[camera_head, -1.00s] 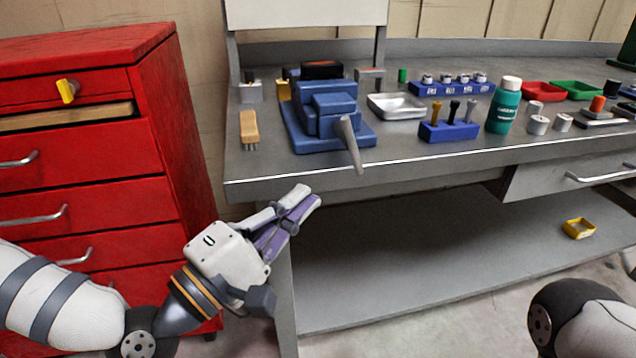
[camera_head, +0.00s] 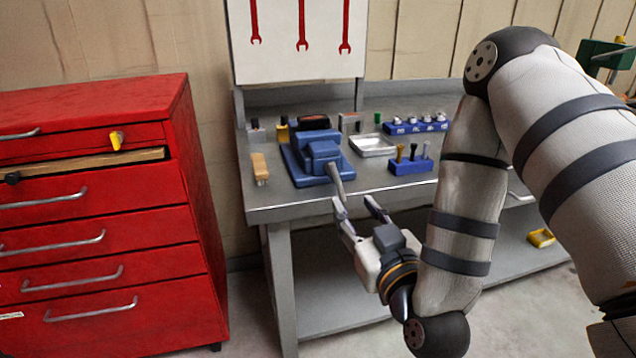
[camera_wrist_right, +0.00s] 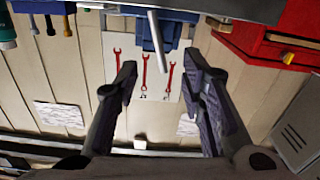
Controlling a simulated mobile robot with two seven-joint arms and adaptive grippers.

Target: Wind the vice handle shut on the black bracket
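The blue vice (camera_head: 318,160) stands near the front left of the grey workbench. Its grey handle (camera_head: 336,180) slopes down past the bench's front edge; it also shows in the right wrist view (camera_wrist_right: 159,45). A dark piece (camera_head: 313,123), which looks like the black bracket, shows at the back of the vice; I cannot tell how tightly the jaws hold it. My right gripper (camera_head: 356,207) is open and empty, just below and to the right of the handle's end, its fingers pointing towards the bench. In the wrist view the handle lies ahead, between the two fingers' directions. My left gripper is out of view.
A wooden-handled brush (camera_head: 260,167) lies left of the vice. A metal tray (camera_head: 372,145) and blue tool holder (camera_head: 410,165) stand to its right.

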